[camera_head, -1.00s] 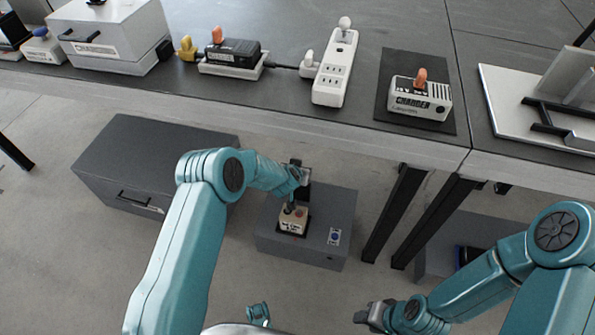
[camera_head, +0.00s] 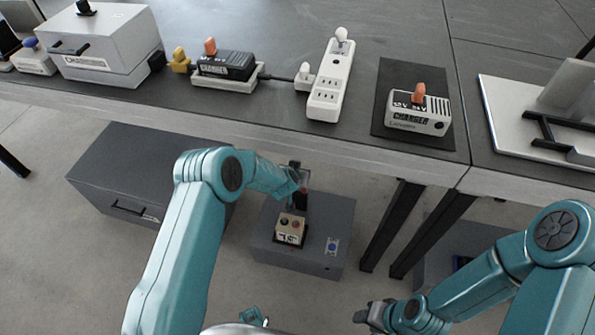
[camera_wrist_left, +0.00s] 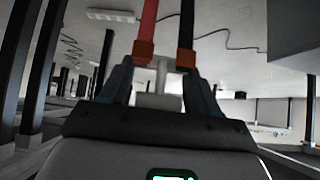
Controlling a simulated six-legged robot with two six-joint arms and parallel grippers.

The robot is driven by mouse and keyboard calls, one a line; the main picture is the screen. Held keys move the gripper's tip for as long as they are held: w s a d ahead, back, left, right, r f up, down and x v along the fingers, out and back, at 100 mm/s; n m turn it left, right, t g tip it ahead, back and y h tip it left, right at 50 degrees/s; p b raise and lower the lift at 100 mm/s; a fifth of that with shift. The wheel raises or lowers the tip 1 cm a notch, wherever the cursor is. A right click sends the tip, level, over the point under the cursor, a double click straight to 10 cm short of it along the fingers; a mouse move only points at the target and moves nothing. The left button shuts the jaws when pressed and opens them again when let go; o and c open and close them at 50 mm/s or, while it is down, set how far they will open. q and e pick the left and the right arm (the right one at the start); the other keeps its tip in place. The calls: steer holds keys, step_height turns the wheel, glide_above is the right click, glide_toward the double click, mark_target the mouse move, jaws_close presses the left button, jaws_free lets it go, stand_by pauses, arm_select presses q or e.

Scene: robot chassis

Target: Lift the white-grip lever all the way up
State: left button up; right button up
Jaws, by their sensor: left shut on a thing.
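A beige control box (camera_head: 290,229) with a black knob and a red knob stands on a low grey cabinet (camera_head: 325,225) under the bench. My left gripper (camera_head: 302,182) is just above and behind this box. In the left wrist view a white piece, apparently the white-grip lever (camera_wrist_left: 158,85), sits between the bases of my left gripper's fingers (camera_wrist_left: 164,55), which look shut on it. In the head view the lever is mostly hidden by the gripper. My right gripper (camera_head: 370,316) is low at the bottom, away from the box; its jaws are unclear.
A larger dark cabinet (camera_head: 130,175) stands to the left. The bench (camera_head: 280,110) overhangs behind, with a power strip (camera_head: 331,80) and a charger (camera_head: 418,112) on it. Dark bench legs (camera_head: 392,226) stand to the right.

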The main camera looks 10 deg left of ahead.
arm_select(q)
steer(key=o, duration=1.1)
steer(key=shift+w+r, duration=0.35)
steer(key=shift+r, duration=0.1)
steer(key=shift+o, duration=0.5)
steer(key=shift+s+f, duration=0.15)
steer(key=shift+f, duration=0.05)
steer(key=p+v, duration=0.4)
steer(key=v, duration=1.2)
steer(key=shift+s, duration=0.2)
steer(key=shift+r, duration=0.1)
